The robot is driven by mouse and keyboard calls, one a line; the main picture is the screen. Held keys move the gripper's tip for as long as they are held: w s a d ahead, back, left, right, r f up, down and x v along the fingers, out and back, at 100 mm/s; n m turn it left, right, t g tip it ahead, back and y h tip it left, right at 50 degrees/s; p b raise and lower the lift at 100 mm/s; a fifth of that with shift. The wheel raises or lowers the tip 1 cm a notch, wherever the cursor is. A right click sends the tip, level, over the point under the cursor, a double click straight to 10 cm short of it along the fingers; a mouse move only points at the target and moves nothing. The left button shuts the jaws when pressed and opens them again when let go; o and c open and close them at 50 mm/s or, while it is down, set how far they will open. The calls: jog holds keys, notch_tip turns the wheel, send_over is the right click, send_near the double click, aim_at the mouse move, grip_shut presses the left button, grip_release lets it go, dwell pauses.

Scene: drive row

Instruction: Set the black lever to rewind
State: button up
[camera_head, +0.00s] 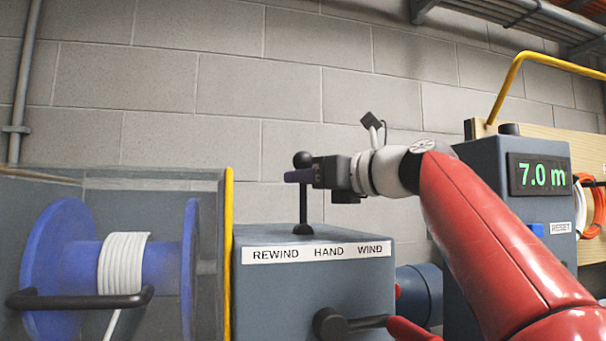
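The black lever (303,208) with a ball knob stands about upright on top of a grey-blue box (345,289). A white label strip (318,253) on the box front reads REWIND, HAND, WIND from left to right. The lever's base appears above the gap between REWIND and HAND; I cannot tell which setting it is in. My gripper (298,176) reaches in from the right, level with the upper shaft, just below the knob. Its dark purple fingertips cover part of the shaft. Whether they are closed on it or only beside it is not clear.
A blue reel (58,255) with white cable sits left, behind a clear guard with a yellow edge (229,255). A black crank handle (330,323) sticks out of the box front. A display (540,175) at right reads 7.0 m. A block wall stands behind.

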jog(key=shift+w+a, duration=0.3)
jog(key=shift+a, duration=0.05)
grip_shut()
